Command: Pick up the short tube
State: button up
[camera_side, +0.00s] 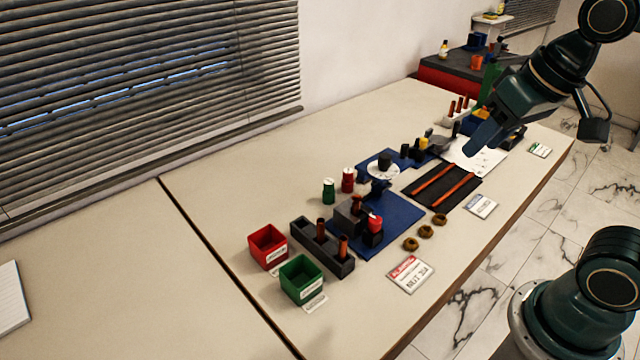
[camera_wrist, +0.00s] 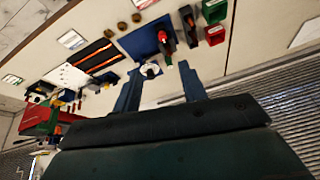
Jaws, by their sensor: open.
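Several short brown tubes show in the side view. Two stand upright in the black rack (camera_side: 322,250): one tube (camera_side: 320,227) toward the back and one tube (camera_side: 343,245) toward the front. More brown tubes (camera_side: 458,104) stand in a pale rack near the far end. Two longer orange-brown tubes (camera_side: 436,179) lie on a black mat. I cannot tell which one is the short tube. My gripper (camera_side: 477,142) is above the far half of the table, apart from all tubes. In the wrist view my gripper (camera_wrist: 161,68) is open with nothing between its fingers.
A red bin (camera_side: 267,246) and a green bin (camera_side: 301,279) stand by the black rack. A blue mat (camera_side: 402,213) holds a fixture with a red top. Brown rings (camera_side: 411,244) and cards lie along the front edge. The table's left part is mostly clear.

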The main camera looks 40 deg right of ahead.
jog(key=w+f+m+g, duration=0.25)
jog(key=w+m, duration=0.35)
jog(key=w, duration=0.7)
jog(key=m+g, duration=0.2)
jog(key=m, duration=0.5)
send_over(357, 198)
notch_tip(357, 198, down, 12)
jog(key=shift+s, duration=0.2)
notch_tip(357, 198, down, 8)
jog(key=shift+f, duration=0.3)
jog(key=shift+w+f, duration=0.15)
jog(key=shift+f, duration=2.4)
